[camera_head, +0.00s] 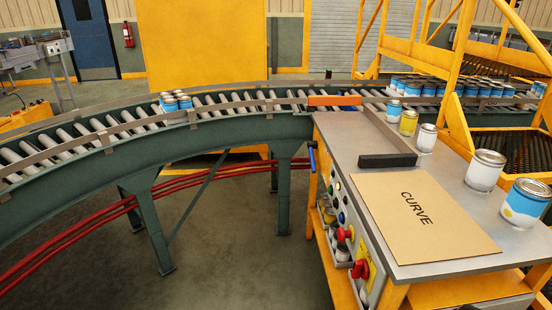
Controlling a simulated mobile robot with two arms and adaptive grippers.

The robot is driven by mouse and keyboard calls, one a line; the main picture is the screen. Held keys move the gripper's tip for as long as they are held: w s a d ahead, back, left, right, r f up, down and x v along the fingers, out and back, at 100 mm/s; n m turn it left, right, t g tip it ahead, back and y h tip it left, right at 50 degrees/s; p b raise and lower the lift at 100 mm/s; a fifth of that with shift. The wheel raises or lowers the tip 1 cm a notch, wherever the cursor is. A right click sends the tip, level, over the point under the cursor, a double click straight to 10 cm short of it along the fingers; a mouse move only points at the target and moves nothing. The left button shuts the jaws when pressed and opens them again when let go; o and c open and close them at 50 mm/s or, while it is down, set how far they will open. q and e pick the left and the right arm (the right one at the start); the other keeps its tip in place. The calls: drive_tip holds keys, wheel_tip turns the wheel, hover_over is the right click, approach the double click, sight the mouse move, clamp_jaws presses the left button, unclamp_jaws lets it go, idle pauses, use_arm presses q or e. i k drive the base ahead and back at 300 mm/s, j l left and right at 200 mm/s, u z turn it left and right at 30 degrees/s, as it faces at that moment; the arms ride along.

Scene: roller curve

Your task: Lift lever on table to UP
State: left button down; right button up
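The grey-topped table (464,242) with an orange frame stands at the right. A small blue handle (312,158) sits at the far left corner of the table's side and looks like the lever; it appears to hang downward, but its markings are too small to read. An orange bar (334,101) lies across the conveyor just behind the table. A dark flat bar (388,160) lies on the tabletop. Neither of my grippers is in view.
A brown "CURVE" sheet (424,220) covers the table's front, with several cans along its right edge. A curved roller conveyor (75,143) carries cans (176,103). The floor left of the table is open.

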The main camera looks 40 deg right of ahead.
sight(312, 145)
drive_tip(key=i+z, duration=0.35)
drive_tip(key=i+j+z, duration=0.1)
drive_tip(key=i+z, duration=0.25)
drive_tip(key=i+j+z, duration=0.2)
drive_tip(key=z, duration=0.15)
drive_tip(key=i+j+z, duration=0.1)
drive_tip(key=i+z, duration=0.15)
drive_tip(key=z, duration=0.2)
drive_tip(key=i+j+z, duration=0.15)
drive_tip(key=z, duration=0.3)
drive_tip(key=i+j+z, duration=0.3)
drive_tip(key=z, duration=0.15)
drive_tip(key=i+j+z, duration=0.15)
drive_tip(key=j+z, duration=0.2)
drive_tip(key=z, duration=0.15)
drive_tip(key=i+j+z, duration=0.1)
drive_tip(key=j+z, duration=0.35)
drive_tip(key=i+j+z, duration=0.1)
drive_tip(key=j+z, duration=0.2)
drive_tip(key=j, duration=0.45)
drive_tip(key=j+z, duration=0.3)
drive_tip(key=j, duration=0.45)
